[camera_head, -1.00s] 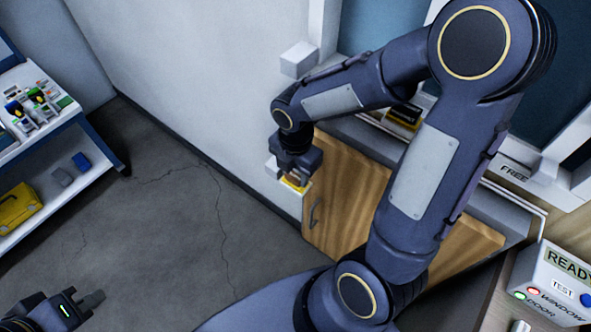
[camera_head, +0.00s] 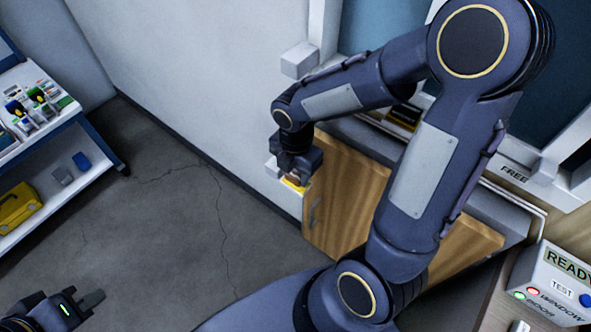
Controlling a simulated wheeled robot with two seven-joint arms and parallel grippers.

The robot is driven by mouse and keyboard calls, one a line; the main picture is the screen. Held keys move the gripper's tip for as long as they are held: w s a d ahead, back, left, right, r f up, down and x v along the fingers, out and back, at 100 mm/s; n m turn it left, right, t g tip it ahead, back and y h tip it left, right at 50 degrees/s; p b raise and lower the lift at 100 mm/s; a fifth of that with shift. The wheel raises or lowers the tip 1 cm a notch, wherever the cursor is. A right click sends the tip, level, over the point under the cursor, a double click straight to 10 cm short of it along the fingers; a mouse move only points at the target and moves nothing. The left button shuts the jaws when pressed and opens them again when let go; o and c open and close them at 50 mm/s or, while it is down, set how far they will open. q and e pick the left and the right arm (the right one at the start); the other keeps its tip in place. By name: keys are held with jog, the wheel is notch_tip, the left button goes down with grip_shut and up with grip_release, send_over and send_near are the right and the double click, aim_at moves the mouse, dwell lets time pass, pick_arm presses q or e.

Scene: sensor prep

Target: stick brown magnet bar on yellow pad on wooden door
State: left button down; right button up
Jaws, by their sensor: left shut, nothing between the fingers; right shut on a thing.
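The wooden door (camera_head: 345,200) is the front of a cabinet against the white wall, with a dark handle near its left edge. My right gripper (camera_head: 293,176) points down over the pad and is shut on the brown magnet bar (camera_head: 298,179), of which only a little shows. The bar is at the pad; whether it touches cannot be told. My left gripper (camera_head: 96,298) is shut and empty at the lower left, far from the door.
A control box (camera_head: 562,280) with READY and TEST labels stands at the lower right. A shelf unit (camera_head: 50,215) at the left holds small items and a yellow case (camera_head: 17,208). The grey floor between is clear.

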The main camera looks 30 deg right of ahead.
aim_at(294, 173)
jog(key=shift+s+f, duration=0.1)
jog(key=o, duration=1)
jog(key=shift+o, duration=0.2)
jog(key=shift+o, duration=0.2)
jog(key=shift+w+r, duration=0.2)
jog(key=shift+w, duration=0.05)
jog(key=shift+c, duration=0.2)
jog(key=shift+r+p, duration=1.15)
jog(key=shift+r, duration=0.1)
jog(key=o, duration=0.3)
jog(key=shift+a+r+p, duration=0.1)
jog(key=shift+r+p, duration=0.35)
jog(key=shift+o, duration=0.2)
jog(key=shift+s+r+p, duration=0.1)
jog(key=shift+r+p, duration=1.6)
jog(key=shift+r, duration=0.05)
